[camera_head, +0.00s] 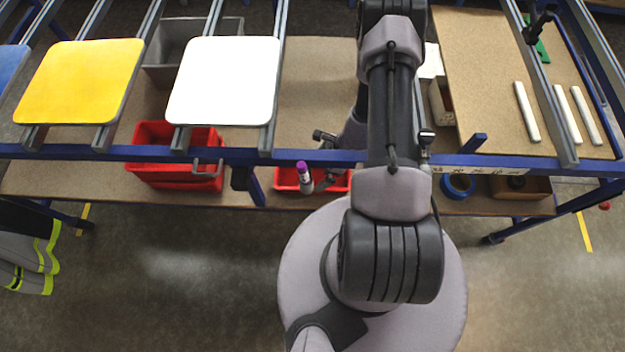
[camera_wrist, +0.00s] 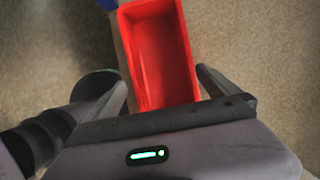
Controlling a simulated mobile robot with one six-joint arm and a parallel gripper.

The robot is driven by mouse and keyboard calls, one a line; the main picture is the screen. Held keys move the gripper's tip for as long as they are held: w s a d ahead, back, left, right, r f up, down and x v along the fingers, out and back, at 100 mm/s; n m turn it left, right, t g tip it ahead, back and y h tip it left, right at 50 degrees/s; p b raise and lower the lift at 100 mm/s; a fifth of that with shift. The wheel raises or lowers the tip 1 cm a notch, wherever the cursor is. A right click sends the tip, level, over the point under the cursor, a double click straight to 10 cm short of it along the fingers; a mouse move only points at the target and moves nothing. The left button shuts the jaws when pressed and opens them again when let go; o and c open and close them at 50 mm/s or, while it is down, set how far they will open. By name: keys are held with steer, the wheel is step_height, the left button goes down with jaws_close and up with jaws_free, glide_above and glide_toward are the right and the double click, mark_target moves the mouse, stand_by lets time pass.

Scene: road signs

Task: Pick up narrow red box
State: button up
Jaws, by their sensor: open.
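The narrow red box (camera_wrist: 160,55) is an open-topped, long red bin in the wrist view. Its inside looks empty, and its near end is hidden behind my gripper body. My gripper (camera_wrist: 161,78) is open, with one finger to the left and one to the right of the box's near part. A gap shows beside the right finger; I cannot tell whether the left finger touches, or how far above the box the fingers are. In the head view the narrow red box (camera_head: 285,180) shows on the lower shelf, partly hidden by my arm.
A wider red box (camera_head: 175,155) stands left on the lower shelf. A blue rail (camera_head: 90,153) runs above the shelf's front. Yellow (camera_head: 80,80) and white (camera_head: 224,80) sign plates lie above. Blue tape (camera_head: 457,186) and a brown box (camera_head: 520,187) are right.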

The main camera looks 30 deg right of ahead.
mark_target(313, 175)
steer(key=b+x, duration=0.2)
steer(key=x, duration=0.4)
steer(key=shift+w+a+f, duration=0.1)
steer(key=shift+w, duration=0.1)
steer(key=c, duration=1.2)
